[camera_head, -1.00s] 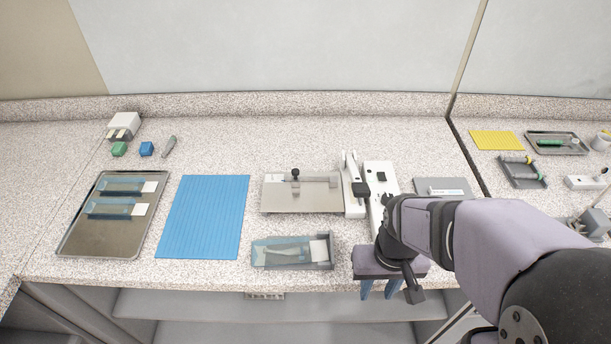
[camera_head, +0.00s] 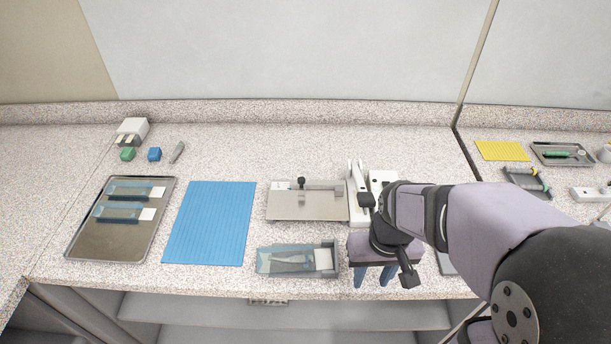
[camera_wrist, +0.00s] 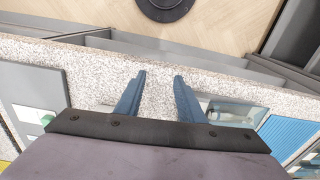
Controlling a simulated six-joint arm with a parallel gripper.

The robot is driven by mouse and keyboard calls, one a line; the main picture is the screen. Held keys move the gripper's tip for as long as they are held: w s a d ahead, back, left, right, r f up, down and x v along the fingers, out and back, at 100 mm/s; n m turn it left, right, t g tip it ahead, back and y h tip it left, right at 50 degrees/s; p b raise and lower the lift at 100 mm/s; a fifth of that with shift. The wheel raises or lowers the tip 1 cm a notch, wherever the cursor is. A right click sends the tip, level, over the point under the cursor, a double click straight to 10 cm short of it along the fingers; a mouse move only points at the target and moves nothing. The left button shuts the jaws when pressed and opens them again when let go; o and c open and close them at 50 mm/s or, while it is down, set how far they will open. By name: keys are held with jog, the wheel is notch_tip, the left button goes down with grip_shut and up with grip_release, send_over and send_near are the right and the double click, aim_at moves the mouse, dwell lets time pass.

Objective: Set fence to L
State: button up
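A steel plate (camera_head: 300,212) lies on the counter left of a white sealer-like device (camera_head: 358,200). A low grey bar, seemingly the fence (camera_head: 325,188), lies across the plate's back part, with an upright black knob (camera_head: 301,182) near its left end. No size letters are readable. My gripper (camera_head: 373,277) is at the counter's front edge, right of and in front of the plate, apart from fence and knob. Its blue fingers point down, spread with nothing between them. In the wrist view the open fingers (camera_wrist: 159,76) show over bare speckled counter; the fence is not in view.
A tray with a clear pouch (camera_head: 297,260) stands just left of my gripper. A blue mat (camera_head: 210,222) and a steel tray (camera_head: 88,235) with pouches lie further left. The device's raised arm stands right of the plate. Open counter lies behind the plate.

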jog(key=w+a+r+n+t+y+p, duration=0.1)
jog(key=w+a+r+p, duration=0.15)
jog(key=w+a, duration=0.3)
jog(key=w+a+r+n+p, duration=0.1)
jog(key=w+a+r, duration=0.3)
jog(key=w, duration=0.3)
jog(key=n+t, duration=0.2)
jog(key=t, duration=0.1)
send_near(302, 179)
jog(key=shift+y, duration=0.3)
jog(key=shift+p+x, duration=1.2)
jog(key=shift+x, duration=2.7)
jog(key=shift+d, duration=0.2)
jog(key=shift+c, duration=0.3)
grip_shut()
